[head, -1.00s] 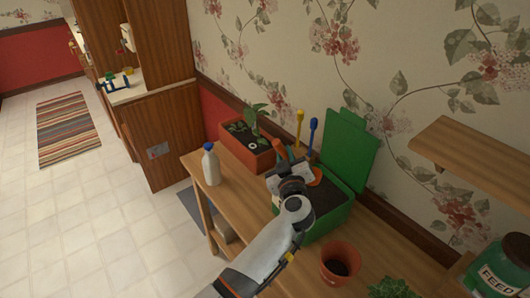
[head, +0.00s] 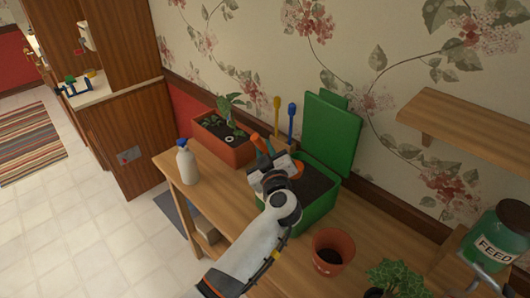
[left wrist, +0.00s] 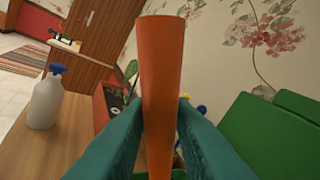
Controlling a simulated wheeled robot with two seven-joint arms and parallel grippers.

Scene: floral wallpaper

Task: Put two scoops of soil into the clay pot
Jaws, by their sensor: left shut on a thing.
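My left gripper (head: 272,165) is shut on an orange scoop, at the left side of the green soil bin (head: 318,217). The scoop's orange handle (left wrist: 160,85) stands up between the teal fingers in the left wrist view. In the head view, an orange part of the scoop (head: 297,168) shows over the dark soil (head: 314,184); I cannot tell if it touches the soil. The gripper hides some of the bin's left side. The clay pot (head: 334,270) stands upright on the bench right of the bin, with dark soil visible inside. My right gripper is not in view.
A planter (head: 235,155) with seedlings and a white spray bottle (head: 186,164) stand left of the bin. The bin's green lid (head: 331,136) is raised behind it. A leafy plant (head: 392,276) and FEED jar (head: 497,236) are at the right, below a shelf (head: 470,130).

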